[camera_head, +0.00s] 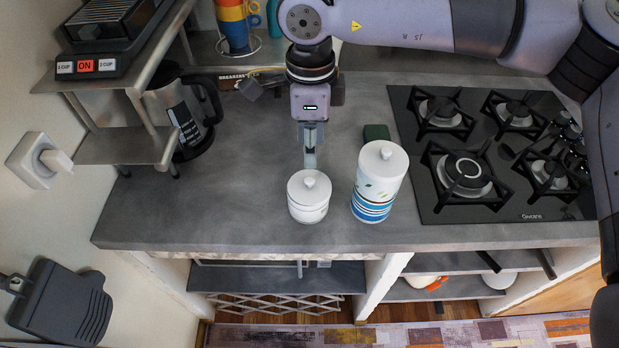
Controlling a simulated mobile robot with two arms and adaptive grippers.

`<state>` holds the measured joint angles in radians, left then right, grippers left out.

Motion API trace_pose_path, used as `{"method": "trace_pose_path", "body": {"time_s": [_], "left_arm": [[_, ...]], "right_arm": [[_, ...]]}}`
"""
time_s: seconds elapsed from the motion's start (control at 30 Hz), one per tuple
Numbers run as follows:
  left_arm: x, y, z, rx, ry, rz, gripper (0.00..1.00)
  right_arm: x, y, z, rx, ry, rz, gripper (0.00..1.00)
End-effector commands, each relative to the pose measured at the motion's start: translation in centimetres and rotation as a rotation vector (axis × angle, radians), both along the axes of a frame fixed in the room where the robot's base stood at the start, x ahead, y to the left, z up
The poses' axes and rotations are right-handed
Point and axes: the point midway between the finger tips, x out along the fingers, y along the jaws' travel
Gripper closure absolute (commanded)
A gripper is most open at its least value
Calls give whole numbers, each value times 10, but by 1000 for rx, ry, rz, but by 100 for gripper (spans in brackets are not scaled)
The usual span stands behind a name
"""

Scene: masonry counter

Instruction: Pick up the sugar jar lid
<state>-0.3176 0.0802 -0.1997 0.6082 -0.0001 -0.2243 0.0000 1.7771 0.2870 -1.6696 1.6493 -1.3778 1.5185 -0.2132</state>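A short white jar (308,212) stands upright on the counter, with a white knobbed lid (298,188) seated on it. I cannot read which one is the sugar jar. My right gripper (310,160) points down just behind the short jar's lid knob in the picture. No lid is seen in its grip. Its fingers show nearly edge-on, so their opening is unclear. My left gripper is out of view.
A black gas hob (520,205) fills the counter's right side. A glass and metal jug (178,115) stands beside a metal rack (125,147) at left. A small dark green item (376,132) lies behind the canister. The grey counter (235,205) is clear left of the short jar.

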Motion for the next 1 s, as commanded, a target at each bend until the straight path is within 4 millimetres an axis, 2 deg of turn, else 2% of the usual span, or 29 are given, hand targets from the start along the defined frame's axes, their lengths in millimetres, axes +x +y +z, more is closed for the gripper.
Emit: {"method": "trace_pose_path", "body": {"time_s": [0.07,0.13,0.2,0.37,0.47,0.7,0.83,1.0], "left_arm": [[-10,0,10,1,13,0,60],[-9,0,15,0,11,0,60],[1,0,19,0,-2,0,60],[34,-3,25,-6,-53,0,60],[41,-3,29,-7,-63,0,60],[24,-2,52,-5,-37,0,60],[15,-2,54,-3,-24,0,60],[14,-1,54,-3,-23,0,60]], "right_arm": [[-1,0,-15,-2,5,1,61],[-1,0,-29,-1,5,1,61],[-1,0,-41,-1,4,1,61],[0,1,-58,2,1,2,61],[1,1,-62,1,2,1,61],[7,1,-92,0,4,0,61],[7,1,-107,0,2,0,61],[7,2,-113,3,0,1,61]]}}
